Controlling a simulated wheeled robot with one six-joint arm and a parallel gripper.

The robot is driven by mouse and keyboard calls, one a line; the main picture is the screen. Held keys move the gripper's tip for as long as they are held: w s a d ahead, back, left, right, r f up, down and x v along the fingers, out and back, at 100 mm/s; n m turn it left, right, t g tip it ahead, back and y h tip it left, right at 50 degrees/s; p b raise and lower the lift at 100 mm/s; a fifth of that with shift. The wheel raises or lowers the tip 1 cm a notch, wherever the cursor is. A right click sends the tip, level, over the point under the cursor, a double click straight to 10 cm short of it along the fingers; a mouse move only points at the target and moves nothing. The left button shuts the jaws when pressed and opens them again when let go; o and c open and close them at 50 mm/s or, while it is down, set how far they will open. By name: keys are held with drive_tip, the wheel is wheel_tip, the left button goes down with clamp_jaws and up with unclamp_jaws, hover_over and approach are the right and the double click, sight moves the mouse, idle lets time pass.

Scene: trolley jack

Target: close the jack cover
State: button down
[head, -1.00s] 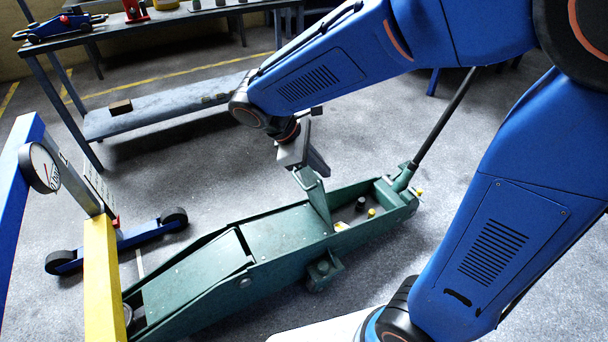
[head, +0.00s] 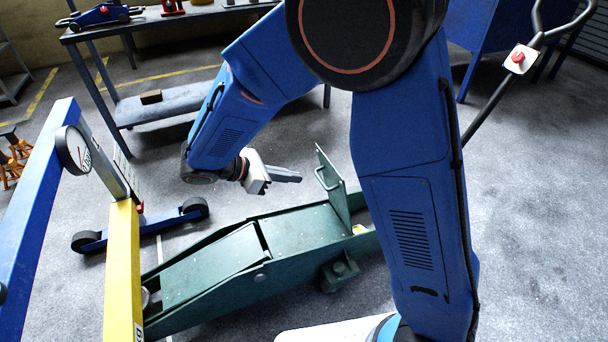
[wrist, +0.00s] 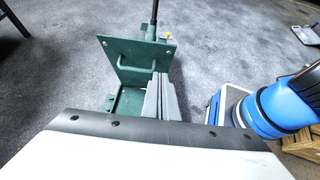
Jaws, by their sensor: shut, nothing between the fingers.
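The green trolley jack (head: 225,272) lies on the floor, its long body running from lower left to right. Its cover (head: 331,182), a flat green plate with a bar handle, stands up open near the jack's rear end. In the wrist view the cover (wrist: 120,62) stands ahead, its handle facing my camera. My gripper (head: 297,177) is shut and empty, left of the cover in the head view and pointing towards it, with a visible gap. In the wrist view my gripper (wrist: 162,82) overlaps the cover's lower right part. My arm hides the jack's rear.
A yellow and blue crane frame (head: 122,265) with a gauge stands at the left. A workbench (head: 150,22) with a lower shelf is behind. The jack's long black handle (head: 487,105) rises at the right.

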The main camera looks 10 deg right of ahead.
approach(338, 176)
wheel_tip(338, 176, down, 4)
drive_tip(key=shift+w+d+r, duration=0.1)
drive_tip(key=shift+w+d, duration=0.15)
drive_tip(key=shift+d, duration=0.5)
drive_tip(key=shift+w+d+r, duration=0.15)
drive_tip(key=shift+w+d, duration=0.05)
drive_tip(key=shift+d, duration=0.5)
drive_tip(key=shift+w+d+r, duration=0.1)
drive_tip(key=shift+w+d, duration=0.15)
drive_tip(key=shift+d, duration=0.5)
drive_tip(key=shift+d, duration=0.15)
